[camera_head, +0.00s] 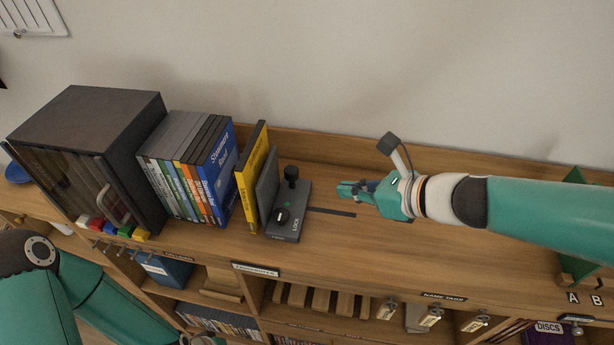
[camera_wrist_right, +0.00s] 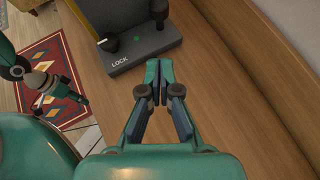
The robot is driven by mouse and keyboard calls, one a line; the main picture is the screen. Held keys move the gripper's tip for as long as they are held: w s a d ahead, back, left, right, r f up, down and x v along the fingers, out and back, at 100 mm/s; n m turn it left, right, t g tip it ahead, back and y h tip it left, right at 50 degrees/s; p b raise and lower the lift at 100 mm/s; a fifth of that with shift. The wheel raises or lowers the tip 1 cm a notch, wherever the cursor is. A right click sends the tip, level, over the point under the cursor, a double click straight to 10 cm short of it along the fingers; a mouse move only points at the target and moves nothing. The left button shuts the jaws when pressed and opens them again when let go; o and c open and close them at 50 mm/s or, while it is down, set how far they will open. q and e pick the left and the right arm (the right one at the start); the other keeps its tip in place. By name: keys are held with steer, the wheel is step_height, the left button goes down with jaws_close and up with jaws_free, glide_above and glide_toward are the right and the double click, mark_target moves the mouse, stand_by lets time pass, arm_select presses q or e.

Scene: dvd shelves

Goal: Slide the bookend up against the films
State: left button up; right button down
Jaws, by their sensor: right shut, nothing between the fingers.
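The grey bookend (camera_head: 287,222) stands on the wooden shelf top, with an upright plate, a black post knob, a dial and the word LOCK. It also shows in the right wrist view (camera_wrist_right: 145,57). A row of films (camera_head: 190,175) stands to its left. A yellow film (camera_head: 252,180) stands between the row and the bookend plate; I cannot tell whether it touches the plate. My right gripper (camera_head: 345,190) is shut and empty, right of the bookend and apart from it; its fingertips (camera_wrist_right: 158,75) point toward the base. My left gripper (camera_wrist_right: 45,92) shows small in the wrist view, its jaws unclear.
A dark cabinet (camera_head: 95,150) with a clear front stands left of the films. A dark slot (camera_head: 330,211) runs right from the bookend. Small coloured blocks (camera_head: 110,228) sit at the front left. A green panel (camera_head: 572,235) stands at the right. The wood between is clear.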

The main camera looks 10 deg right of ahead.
mark_target(297, 178)
steer(key=b+x, duration=0.2)
steer(key=x, duration=0.5)
steer(key=shift+w+a+f, duration=0.1)
steer(key=shift+w+f, duration=0.05)
steer(key=shift+f, duration=0.1)
steer(key=shift+w+a+r+p, duration=0.3)
steer(key=shift+w+a+p, duration=0.05)
steer(key=shift+w+a, duration=0.8)
steer(key=shift+w, duration=0.25)
steer(key=shift+f, duration=0.1)
